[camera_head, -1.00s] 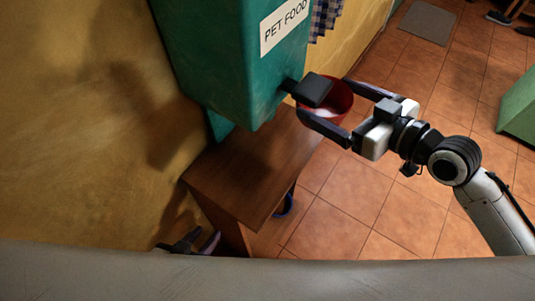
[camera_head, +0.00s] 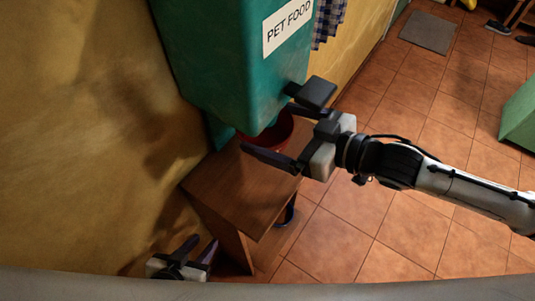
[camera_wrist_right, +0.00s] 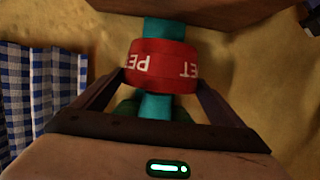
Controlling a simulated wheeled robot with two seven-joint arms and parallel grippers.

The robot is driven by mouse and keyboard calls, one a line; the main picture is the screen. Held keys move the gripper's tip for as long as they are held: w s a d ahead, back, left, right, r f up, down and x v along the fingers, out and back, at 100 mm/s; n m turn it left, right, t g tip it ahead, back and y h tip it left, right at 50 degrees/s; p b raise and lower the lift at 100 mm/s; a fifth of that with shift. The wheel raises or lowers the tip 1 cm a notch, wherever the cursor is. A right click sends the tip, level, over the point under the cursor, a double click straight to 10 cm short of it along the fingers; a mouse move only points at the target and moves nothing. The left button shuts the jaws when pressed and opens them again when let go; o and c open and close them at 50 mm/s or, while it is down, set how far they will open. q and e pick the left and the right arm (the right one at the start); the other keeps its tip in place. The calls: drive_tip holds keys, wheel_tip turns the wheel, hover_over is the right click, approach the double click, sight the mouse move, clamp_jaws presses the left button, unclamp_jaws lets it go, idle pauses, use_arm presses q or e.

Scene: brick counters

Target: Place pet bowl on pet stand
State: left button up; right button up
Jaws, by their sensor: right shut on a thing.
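The pet bowl is a red bowl (camera_head: 280,132) under the green pet food dispenser (camera_head: 245,62), partly hidden by it and by my right gripper (camera_head: 267,128). My right gripper is shut on the bowl, one finger on each side. In the right wrist view the bowl (camera_wrist_right: 163,67) sits between the fingers with white "PET" lettering on its side. A brown wooden stand (camera_head: 235,195) is below the dispenser; I cannot tell whether the bowl touches it. My left gripper (camera_head: 197,247) is at the bottom left, beside the stand, open and empty.
A black lever (camera_head: 316,92) sticks out of the dispenser just above my right gripper. A yellow wall (camera_head: 90,130) closes off the left. The tiled floor (camera_head: 400,215) to the right is open. A green block (camera_head: 520,112) is at the right edge.

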wheel_tip(320, 180, down, 8)
drive_tip(key=shift+r+b, duration=0.1)
drive_tip(key=shift+b, duration=0.25)
drive_tip(key=o, duration=0.9)
drive_tip(key=shift+f, duration=0.2)
drive_tip(key=shift+s+d+r, duration=0.1)
drive_tip(key=shift+d+r, duration=0.05)
drive_tip(key=v, duration=1.1)
drive_tip(key=shift+s+d+r, duration=0.15)
drive_tip(key=shift+d+r, duration=0.05)
